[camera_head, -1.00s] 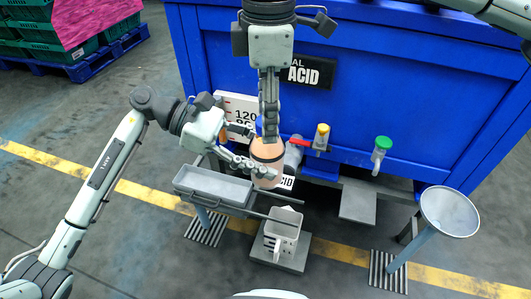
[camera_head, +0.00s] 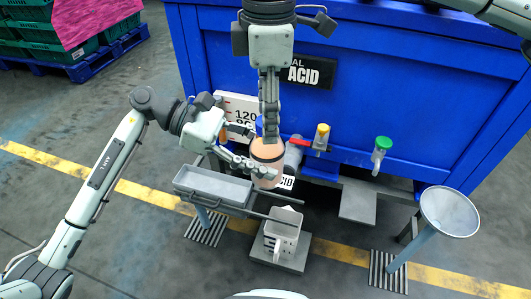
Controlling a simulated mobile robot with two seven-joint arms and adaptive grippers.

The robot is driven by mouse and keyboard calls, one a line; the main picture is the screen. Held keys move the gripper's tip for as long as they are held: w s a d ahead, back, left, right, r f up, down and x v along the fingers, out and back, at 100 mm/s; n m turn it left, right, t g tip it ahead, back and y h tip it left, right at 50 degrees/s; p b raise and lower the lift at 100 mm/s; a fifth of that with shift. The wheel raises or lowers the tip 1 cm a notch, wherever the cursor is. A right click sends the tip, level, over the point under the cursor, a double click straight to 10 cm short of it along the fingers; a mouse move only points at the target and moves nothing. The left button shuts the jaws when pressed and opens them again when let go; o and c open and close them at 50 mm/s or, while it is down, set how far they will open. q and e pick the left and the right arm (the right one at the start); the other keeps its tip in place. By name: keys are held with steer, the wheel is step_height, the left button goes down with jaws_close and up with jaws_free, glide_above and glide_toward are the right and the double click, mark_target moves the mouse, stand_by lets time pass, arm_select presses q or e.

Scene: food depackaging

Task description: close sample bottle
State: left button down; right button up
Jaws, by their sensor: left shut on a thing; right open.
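The sample bottle (camera_head: 265,174) is a small upright bottle with peach-coloured contents and a dark band, in front of the blue container. My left gripper (camera_head: 255,158) reaches in from the left and is shut on the bottle's side. My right gripper (camera_head: 269,135) points straight down from above, its fingers at the bottle's top, and is open. A bit of blue (camera_head: 259,124) shows beside the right fingers; I cannot tell whether it is the cap. The bottle's mouth is hidden by the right fingers.
The blue container (camera_head: 420,90) stands close behind, with a red-handled valve (camera_head: 297,143), a yellow tap (camera_head: 321,136) and a green tap (camera_head: 381,149). A grey tray (camera_head: 215,184) is left of the bottle, a white jug (camera_head: 281,236) below, a funnel (camera_head: 449,211) at right.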

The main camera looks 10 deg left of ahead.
step_height(320, 180, up, 12)
stand_by(0.6)
